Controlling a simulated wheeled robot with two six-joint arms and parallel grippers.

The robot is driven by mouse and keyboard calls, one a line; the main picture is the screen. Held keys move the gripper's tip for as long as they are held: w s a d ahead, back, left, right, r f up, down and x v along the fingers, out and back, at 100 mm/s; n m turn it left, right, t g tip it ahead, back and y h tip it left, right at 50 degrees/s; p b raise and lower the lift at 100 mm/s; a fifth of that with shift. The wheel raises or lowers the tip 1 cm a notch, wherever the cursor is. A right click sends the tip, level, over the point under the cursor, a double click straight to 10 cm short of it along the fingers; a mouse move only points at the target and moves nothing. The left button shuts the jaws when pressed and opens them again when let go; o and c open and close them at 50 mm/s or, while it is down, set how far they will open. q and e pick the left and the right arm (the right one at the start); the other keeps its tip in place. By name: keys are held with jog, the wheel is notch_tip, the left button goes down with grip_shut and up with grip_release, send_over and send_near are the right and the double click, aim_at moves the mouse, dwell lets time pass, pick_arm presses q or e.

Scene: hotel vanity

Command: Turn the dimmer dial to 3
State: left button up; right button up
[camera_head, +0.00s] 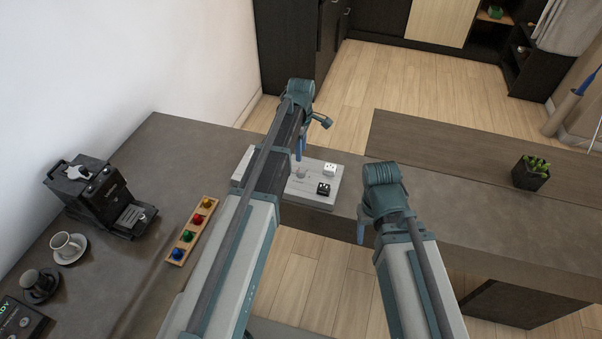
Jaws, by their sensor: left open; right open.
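A light grey panel (309,197) lies on the brown counter, partly hidden behind my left arm. A small grey round knob (301,172), which looks like the dimmer dial, sits on it. Its markings and setting are too small to read. My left gripper (300,147) points down over the panel, just above the knob in the picture; it is open and holds nothing visible. I cannot tell whether it touches the knob. My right gripper (361,231) hangs down at the counter's front edge, right of the panel, open and mostly hidden by its own wrist.
A white block (330,169) and a black block (324,189) are on the panel near the knob. A wooden strip with coloured knobs (191,232), a coffee machine (100,195) and cups stand left. A potted plant (531,174) stands right; the counter between is clear.

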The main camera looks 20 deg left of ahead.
aim_at(301, 171)
pick_arm(q)
notch_tip(301, 171, down, 9)
jog(key=b, duration=0.8)
grip_shut()
